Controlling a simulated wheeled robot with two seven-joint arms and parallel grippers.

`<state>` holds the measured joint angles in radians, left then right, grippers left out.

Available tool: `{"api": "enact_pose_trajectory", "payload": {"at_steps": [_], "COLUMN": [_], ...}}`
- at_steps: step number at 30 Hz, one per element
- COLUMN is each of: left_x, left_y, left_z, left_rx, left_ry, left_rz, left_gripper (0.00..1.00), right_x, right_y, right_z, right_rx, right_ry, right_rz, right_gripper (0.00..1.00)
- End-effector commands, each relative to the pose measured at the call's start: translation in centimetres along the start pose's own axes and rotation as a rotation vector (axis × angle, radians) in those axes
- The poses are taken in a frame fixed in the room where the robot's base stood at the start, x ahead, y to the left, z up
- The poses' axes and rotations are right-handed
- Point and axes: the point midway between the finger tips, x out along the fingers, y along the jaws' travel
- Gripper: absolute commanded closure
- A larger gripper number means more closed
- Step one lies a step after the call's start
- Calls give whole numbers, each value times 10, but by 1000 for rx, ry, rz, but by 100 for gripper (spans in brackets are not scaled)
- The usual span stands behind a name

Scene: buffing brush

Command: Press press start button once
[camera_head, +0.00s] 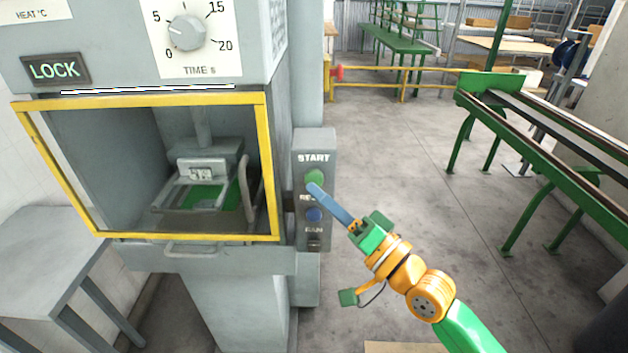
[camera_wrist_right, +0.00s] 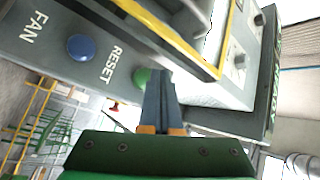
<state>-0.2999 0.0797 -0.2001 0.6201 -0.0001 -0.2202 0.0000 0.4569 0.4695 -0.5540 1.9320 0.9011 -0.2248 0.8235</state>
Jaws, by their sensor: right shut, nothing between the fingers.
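The green start button (camera_head: 315,178) is on the grey control panel (camera_head: 326,146) at the right side of the press, under the word START. My right gripper (camera_head: 314,188) is shut and empty, its blue fingertips at the lower edge of the green button in the head view. In the right wrist view the shut fingers (camera_wrist_right: 157,77) partly cover the green button (camera_wrist_right: 143,77). I cannot tell whether the tips touch it. The press (camera_head: 230,290) has a yellow-framed window and a lit LOCK sign (camera_head: 56,69). My left gripper is not in view.
Below the start button are a blue reset button (camera_head: 314,215) and a dark fan switch (camera_head: 314,243). A time dial (camera_head: 185,32) is on the upper press. A grey table (camera_head: 40,250) stands left, a green-legged conveyor (camera_head: 545,130) right.

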Motion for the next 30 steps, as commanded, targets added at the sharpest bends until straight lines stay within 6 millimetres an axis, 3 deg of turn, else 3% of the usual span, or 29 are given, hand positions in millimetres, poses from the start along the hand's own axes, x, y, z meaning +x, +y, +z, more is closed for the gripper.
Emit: {"api": "enact_pose_trajectory", "payload": {"at_steps": [30], "left_x": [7], "left_y": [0], "left_z": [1], "left_rx": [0], "left_ry": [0], "left_rz": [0], "left_gripper": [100], "right_x": [6], "right_y": [5], "right_z": [-5], "right_rx": [0], "right_ry": [0], "right_rz": [0], "right_gripper": [100]}}
